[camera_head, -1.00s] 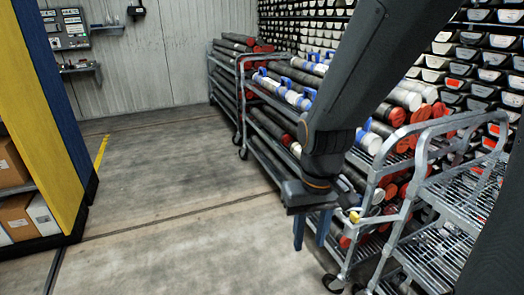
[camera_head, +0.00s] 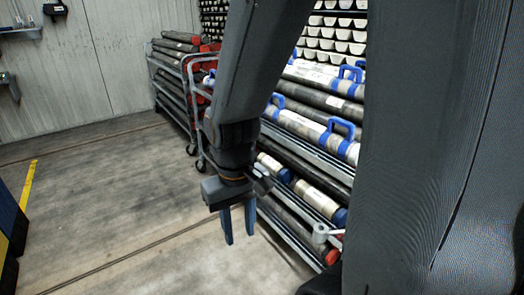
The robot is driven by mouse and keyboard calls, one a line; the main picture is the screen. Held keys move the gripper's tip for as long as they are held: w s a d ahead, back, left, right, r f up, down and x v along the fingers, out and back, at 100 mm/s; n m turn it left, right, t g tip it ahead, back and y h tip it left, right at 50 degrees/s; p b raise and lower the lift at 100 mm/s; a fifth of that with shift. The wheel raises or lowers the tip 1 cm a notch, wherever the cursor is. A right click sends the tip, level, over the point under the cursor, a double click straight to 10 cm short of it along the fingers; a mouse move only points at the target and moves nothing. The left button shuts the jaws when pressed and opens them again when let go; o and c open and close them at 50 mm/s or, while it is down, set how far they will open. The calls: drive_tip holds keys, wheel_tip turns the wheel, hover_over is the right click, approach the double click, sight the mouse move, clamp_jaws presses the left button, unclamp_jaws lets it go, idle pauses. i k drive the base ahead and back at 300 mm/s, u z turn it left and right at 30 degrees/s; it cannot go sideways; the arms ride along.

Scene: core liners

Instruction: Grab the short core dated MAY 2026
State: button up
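Several long core tubes lie on a metal cart at the right. A pale core with a blue handle (camera_head: 305,127) and a dark core (camera_head: 317,101) are on its upper level. A shorter white core with a blue end (camera_head: 318,198) lies lower, partly behind my arm. A dark core with a red end (camera_head: 305,235) lies near the bottom. No date can be read on any label, so I cannot tell which is MAY 2026. My gripper (camera_head: 239,228) hangs in front of the cart, its two blue fingers pointing down, apart and empty.
Another cart (camera_head: 166,70) with dark, red-ended cores stands farther back. Racks of white-fronted trays (camera_head: 335,35) fill the back. The concrete floor (camera_head: 95,190) at the left is clear. A blue and yellow shelf (camera_head: 12,235) stands at the left edge. My arm hides much of the right.

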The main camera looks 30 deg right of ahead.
sight(284, 175)
drive_tip(key=i, duration=2.85)
drive_tip(key=z, duration=4.65)
drive_tip(key=k, duration=0.15)
drive_tip(key=u, duration=0.4)
